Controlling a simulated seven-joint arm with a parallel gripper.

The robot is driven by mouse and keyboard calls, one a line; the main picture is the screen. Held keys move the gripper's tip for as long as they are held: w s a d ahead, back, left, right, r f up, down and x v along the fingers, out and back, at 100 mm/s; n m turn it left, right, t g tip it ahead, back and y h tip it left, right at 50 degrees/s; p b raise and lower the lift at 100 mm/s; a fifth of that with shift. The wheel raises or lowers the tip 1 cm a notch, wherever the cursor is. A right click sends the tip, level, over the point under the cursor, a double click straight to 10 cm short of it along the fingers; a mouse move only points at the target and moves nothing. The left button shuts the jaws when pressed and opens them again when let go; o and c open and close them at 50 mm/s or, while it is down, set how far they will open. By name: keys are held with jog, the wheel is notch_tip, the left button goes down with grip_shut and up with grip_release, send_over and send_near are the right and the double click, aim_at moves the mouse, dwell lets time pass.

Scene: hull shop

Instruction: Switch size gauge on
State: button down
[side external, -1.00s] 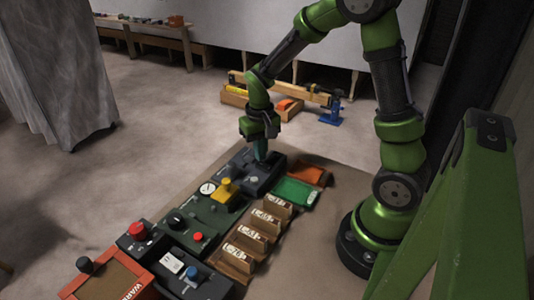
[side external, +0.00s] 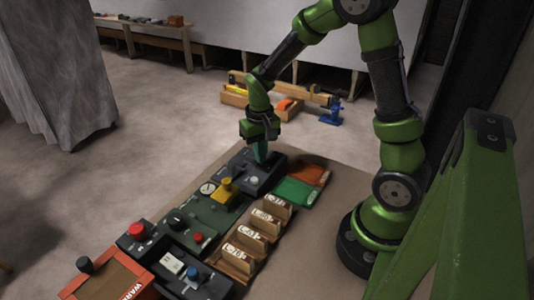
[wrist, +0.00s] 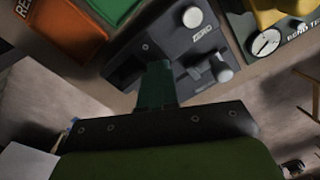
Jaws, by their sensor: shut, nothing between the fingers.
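A dark grey instrument box (side external: 268,182) sits at the far end of the row of units; I take it to be the size gauge, but its name is not legible. In the wrist view the box (wrist: 172,28) shows a round grey knob (wrist: 192,17), a label reading ZERO (wrist: 203,34), a pale knob or lever (wrist: 222,70) and a dark recessed area (wrist: 124,70). My gripper (side external: 261,159) is shut and empty, pointing down over this box. In the wrist view its green fingers (wrist: 157,72) cover part of the box beside the recess; contact cannot be told.
A yellow unit (side external: 224,189) with a white dial (side external: 207,188) stands beside the box. Green (side external: 294,193) and orange (side external: 309,175) trays lie on the other side. Several wooden card holders (side external: 237,261) and units with a red button (side external: 137,229) and a blue button (side external: 192,271) are nearer.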

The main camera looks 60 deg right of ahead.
jog(key=shift+f, duration=0.6)
jog(key=shift+r, duration=3.55)
